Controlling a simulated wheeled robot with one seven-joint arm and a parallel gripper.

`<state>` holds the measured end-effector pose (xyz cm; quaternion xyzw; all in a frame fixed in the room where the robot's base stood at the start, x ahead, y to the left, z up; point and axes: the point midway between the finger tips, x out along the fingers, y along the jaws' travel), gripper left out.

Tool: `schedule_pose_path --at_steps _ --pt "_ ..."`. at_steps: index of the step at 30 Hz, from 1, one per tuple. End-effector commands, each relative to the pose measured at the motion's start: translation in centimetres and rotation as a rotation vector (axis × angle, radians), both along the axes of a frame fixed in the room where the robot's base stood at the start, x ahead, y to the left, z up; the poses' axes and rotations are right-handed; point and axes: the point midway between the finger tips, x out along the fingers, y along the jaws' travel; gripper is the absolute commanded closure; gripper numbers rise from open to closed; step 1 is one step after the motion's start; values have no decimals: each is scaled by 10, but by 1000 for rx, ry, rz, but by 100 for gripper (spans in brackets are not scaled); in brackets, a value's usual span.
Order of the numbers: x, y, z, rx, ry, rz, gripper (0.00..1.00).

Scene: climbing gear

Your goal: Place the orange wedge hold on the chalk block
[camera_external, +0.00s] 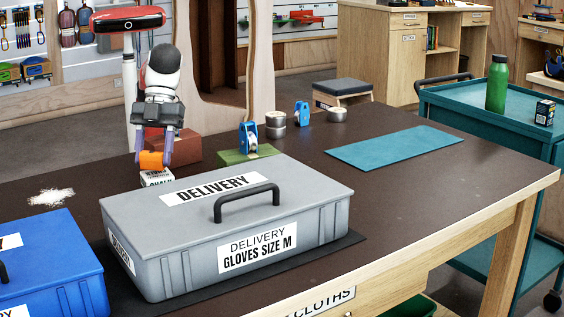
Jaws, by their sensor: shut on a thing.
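An orange wedge hold (151,160) is between the fingers of my gripper (153,158), toward the back left of the dark table. My gripper points down and is shut on it. The white chalk block (157,178) is just below the hold, with dark lettering on it. Its lower part is hidden behind the grey delivery box. I cannot tell whether the hold touches the block or is a little above it.
A grey delivery box (300,215) stands in front, with a blue box (50,265) at its left. A brown block (185,146) is behind the gripper. A green block (235,156) with a blue device (249,138) is to the right. A teal mat (395,147) lies further right.

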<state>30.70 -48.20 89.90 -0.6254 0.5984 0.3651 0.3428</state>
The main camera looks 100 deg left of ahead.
Motion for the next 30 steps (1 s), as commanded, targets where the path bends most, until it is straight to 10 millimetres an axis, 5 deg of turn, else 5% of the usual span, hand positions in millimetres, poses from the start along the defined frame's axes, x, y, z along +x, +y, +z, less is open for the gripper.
schedule_pose_path --at_steps 3,15,16,20,30 --pt "0 1 -16 0 1 2 74" --pt "0 0 -20 -1 1 2 74" --pt "0 0 -19 -1 1 2 48" --pt "0 0 -19 -1 0 1 31" --pt "0 0 -15 -1 0 1 29"
